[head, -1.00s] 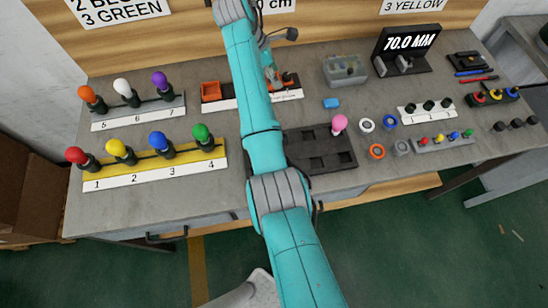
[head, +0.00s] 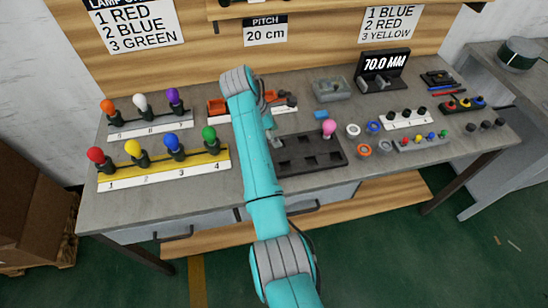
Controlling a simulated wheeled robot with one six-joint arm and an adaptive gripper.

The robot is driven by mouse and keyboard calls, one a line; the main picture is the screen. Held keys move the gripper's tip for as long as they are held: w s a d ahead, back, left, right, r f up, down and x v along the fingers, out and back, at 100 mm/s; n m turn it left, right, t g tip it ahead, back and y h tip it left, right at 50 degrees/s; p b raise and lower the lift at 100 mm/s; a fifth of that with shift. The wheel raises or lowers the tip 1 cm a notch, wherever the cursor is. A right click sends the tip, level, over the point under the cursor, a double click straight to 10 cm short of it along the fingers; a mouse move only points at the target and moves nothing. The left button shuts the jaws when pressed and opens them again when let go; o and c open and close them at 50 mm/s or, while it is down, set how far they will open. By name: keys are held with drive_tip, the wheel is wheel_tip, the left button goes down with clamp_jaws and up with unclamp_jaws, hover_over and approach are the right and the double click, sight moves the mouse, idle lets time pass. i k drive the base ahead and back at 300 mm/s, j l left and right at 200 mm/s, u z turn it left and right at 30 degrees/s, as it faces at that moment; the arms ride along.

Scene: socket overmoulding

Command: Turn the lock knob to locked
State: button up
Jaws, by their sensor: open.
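I cannot pick out a lock knob for certain in the head view. An orange and black fixture (head: 270,97) stands at the back middle of the bench, partly hidden behind my arm; no locked or unlocked mark is readable on it. My gripper (head: 275,141) is small and mostly hidden by my arm. It hangs by the left end of the dark tray (head: 325,158), in front of the fixture and apart from it. It is open, and I see nothing held in it.
Coloured knobs stand on a yellow rack (head: 190,160) and a grey rack (head: 155,122) at left. A pink knob (head: 329,128) stands at the tray's back edge. Rings, small pegs and a 70.0 MM display (head: 384,62) are at right. Bare bench shows at front left.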

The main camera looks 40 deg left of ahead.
sight(282, 94)
drive_tip(key=i+j, duration=0.8)
drive_tip(key=l+z, duration=0.05)
